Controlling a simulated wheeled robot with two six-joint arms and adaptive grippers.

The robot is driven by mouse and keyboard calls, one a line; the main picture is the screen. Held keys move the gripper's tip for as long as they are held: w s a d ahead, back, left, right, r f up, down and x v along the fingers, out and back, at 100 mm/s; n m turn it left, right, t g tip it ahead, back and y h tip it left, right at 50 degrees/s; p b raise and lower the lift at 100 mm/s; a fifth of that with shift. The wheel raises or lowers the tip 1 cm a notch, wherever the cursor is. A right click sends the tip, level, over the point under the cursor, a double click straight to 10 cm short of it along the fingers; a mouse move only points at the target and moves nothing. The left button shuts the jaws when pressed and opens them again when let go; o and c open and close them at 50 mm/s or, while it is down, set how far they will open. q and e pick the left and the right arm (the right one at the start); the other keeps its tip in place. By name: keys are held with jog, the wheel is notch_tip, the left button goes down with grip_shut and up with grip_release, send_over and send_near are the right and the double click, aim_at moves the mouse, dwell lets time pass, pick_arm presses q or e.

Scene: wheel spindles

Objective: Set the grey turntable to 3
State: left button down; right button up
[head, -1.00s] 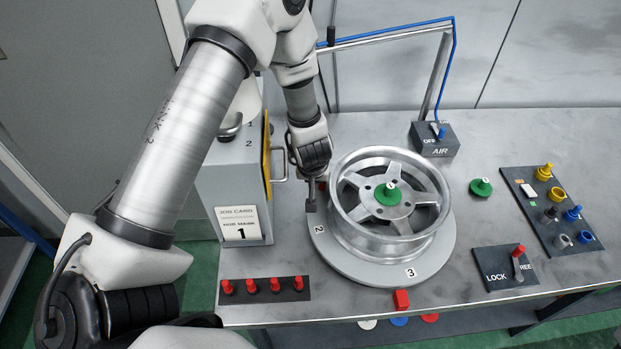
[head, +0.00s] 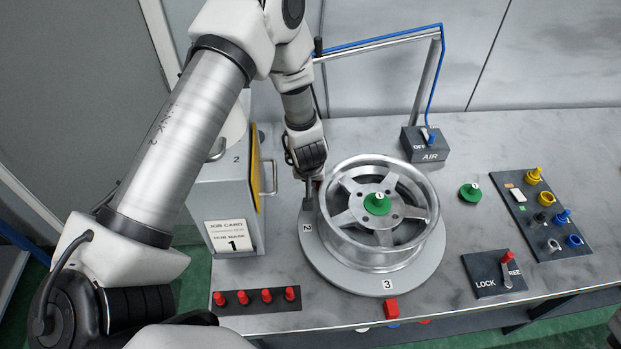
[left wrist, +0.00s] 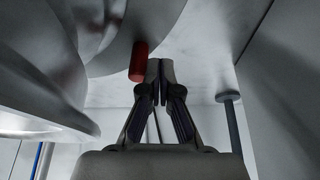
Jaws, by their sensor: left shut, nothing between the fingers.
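The grey turntable (head: 338,273) lies flat on the bench and carries a silver wheel (head: 435,225) with a green knob (head: 377,204) at its hub. Label 3 (head: 388,285) is at the front rim, almost in line with the red block (head: 391,308) on the bench edge. Label 2 (head: 307,228) is on the left rim. My left gripper (head: 308,205) is shut and empty, pointing down at the turntable's left edge. A red peg (left wrist: 138,62) is close beside its fingertips (left wrist: 160,65) in the left wrist view; I cannot tell if they touch.
The LOCK/FREE switch (head: 507,270) has its red-tipped lever towards FREE. A grey cabinet (head: 221,200) with a job card reading 1 stands left of my gripper. An air box (head: 428,144), a row of red pegs (head: 256,299) and a coloured-peg panel (head: 540,215) surround the turntable.

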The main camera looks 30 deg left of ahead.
pick_arm(q)
jog(key=v, duration=1.2)
